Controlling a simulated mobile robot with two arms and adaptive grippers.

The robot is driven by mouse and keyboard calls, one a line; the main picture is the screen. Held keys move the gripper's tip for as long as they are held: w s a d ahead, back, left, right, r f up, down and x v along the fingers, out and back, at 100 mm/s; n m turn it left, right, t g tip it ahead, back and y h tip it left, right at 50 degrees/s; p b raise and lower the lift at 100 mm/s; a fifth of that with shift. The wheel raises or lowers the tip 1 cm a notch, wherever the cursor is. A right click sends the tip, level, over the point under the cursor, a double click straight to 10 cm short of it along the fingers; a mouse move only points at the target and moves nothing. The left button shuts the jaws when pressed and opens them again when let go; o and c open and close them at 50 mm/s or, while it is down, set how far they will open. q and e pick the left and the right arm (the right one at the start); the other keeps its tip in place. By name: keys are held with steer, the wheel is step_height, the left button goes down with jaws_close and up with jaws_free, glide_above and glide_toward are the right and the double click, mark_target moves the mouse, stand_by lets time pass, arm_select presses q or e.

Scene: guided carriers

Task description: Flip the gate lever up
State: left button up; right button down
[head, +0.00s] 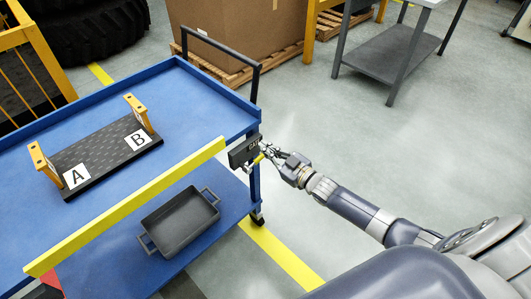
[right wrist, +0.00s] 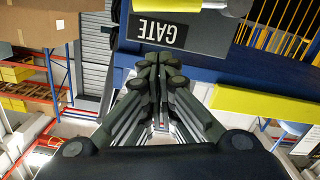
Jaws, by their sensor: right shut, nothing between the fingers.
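The gate box (head: 243,151) is a dark block at the right front corner of the blue cart. In the right wrist view its GATE label (right wrist: 165,32) reads upside down. A short lever with a yellow grip (head: 258,159) sits at the box's right side; a yellow end with grey metal (right wrist: 236,7) shows at the top edge of the wrist view. My right gripper (head: 267,152) is shut and empty, with its fingertips (right wrist: 158,60) close to the box and lever. Contact cannot be told, and the fingers partly hide the lever. My left gripper is not in view.
A long yellow gate bar (head: 130,205) runs along the cart's front side. The blue cart (head: 70,108) carries a dark board (head: 105,157) marked A and B with two yellow uprights. A dark tray (head: 180,222) lies on the lower shelf.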

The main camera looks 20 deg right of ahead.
steer(key=b+v, duration=0.1)
steer(key=v, duration=0.9)
stand_by(0.3)
steer(key=s+d+f+m+g+h, duration=0.15)
steer(key=s+f, duration=0.35)
steer(key=f, duration=0.5)
steer(key=s+f+m+g+h, duration=0.1)
steer(key=s+f+g+h, duration=0.15)
steer(key=s+f, duration=0.45)
steer(key=s+d+f+m+g+h, duration=0.1)
steer(key=s+f+g, duration=0.2)
steer(key=f, duration=0.9)
steer(key=s+a+f+g, duration=0.2)
steer(key=s+f, duration=0.3)
steer(key=s, duration=0.4)
steer(key=s+a+f+g, duration=0.3)
steer(key=s+a+f, duration=0.1)
steer(key=s, duration=0.6)
steer(key=s+a+f+g, duration=0.3)
steer(key=s+f, duration=0.3)
steer(key=s, duration=0.4)
steer(key=shift+a+m+h, duration=0.3)
steer(key=shift+a+m, duration=0.05)
steer(key=shift+m, duration=0.1)
steer(key=shift+f, duration=0.1)
